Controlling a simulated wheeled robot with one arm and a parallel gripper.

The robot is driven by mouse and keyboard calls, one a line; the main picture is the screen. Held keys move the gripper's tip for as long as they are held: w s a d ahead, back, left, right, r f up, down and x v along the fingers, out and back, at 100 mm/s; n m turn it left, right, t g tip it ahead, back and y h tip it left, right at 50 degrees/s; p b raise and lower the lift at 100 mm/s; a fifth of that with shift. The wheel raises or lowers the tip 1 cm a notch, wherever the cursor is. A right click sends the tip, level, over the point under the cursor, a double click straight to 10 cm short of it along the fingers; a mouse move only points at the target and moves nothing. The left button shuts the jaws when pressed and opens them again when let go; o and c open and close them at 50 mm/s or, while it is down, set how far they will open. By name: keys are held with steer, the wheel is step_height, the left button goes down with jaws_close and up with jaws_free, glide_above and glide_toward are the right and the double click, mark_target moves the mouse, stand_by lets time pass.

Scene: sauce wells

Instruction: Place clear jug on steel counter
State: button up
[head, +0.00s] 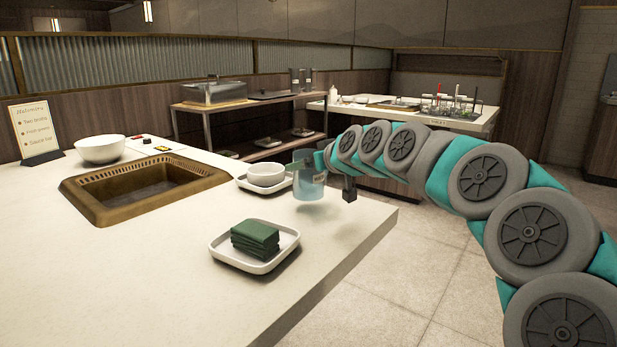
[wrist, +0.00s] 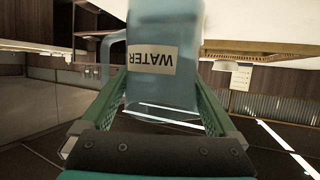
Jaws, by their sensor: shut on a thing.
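The clear jug (head: 310,187) is pale blue and see-through, near the right edge of the white counter (head: 330,235), beside a white bowl. A shadow lies below it; I cannot tell whether its base touches. In the wrist view the jug (wrist: 160,30) fills the middle, its WATER label upside down, its handle at the left. My gripper (head: 318,160) is shut on the jug, with green fingers (wrist: 160,95) on both sides of it. A metal-framed table (head: 208,104) stands at the back, apart from the jug; I cannot tell for sure that it is the steel counter.
A white bowl (head: 266,174) on a small tray stands left of the jug. Folded green cloths (head: 255,238) lie on a white tray nearer. A brown sink basin (head: 140,189) is set in the counter.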

mark_target(308, 178)
steer(key=shift+f, duration=1.75)
steer(key=shift+f, duration=0.2)
steer(key=o, duration=1)
steer(key=shift+r, duration=0.1)
